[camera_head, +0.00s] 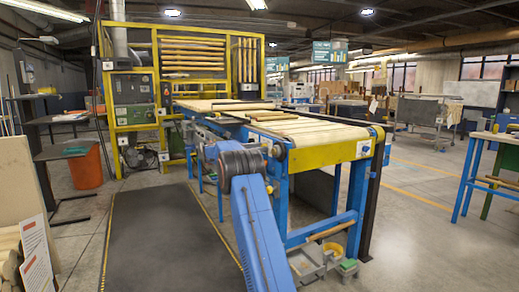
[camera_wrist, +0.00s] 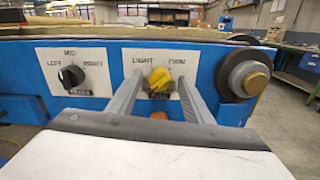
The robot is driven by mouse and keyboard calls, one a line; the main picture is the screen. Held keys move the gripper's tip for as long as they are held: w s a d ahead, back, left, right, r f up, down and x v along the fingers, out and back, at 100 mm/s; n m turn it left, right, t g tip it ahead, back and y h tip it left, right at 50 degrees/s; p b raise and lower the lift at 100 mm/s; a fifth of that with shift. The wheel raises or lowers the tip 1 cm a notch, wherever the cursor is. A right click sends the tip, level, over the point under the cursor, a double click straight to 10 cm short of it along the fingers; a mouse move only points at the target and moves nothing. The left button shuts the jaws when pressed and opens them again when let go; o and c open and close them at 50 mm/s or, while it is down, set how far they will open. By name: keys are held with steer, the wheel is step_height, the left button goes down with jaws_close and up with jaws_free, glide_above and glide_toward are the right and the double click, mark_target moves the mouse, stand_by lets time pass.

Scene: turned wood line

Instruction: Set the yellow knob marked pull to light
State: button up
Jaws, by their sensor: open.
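The yellow knob (camera_wrist: 160,79) sits on a white plate (camera_wrist: 131,70) on a blue panel in the wrist view. The plate reads LIGHT at upper left and FIRM at upper right, with a dark tag below that seems to read PULL. I cannot tell clearly which word the knob points to. My gripper (camera_wrist: 160,84) is open, with one grey finger on each side of the knob. I cannot tell whether the fingers touch it. In the head view my blue arm reaches to the conveyor's near side, and the knob cannot be made out there.
Left of the yellow knob is a black knob (camera_wrist: 71,76) marked LEFT, MID, RIGHT. A round roller end (camera_wrist: 243,75) juts out close on the right. In the head view the conveyor (camera_head: 300,133) carries wooden pieces, and a dark mat (camera_head: 165,240) covers the floor left of my arm.

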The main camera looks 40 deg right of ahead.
steer(key=shift+d, duration=0.15)
steer(key=c, duration=1.1)
steer(key=shift+o, duration=0.2)
steer(key=shift+m, duration=0.4)
steer(key=shift+s+f+m, duration=0.1)
steer(key=shift+f+m, duration=0.05)
steer(key=shift+m, duration=8.25)
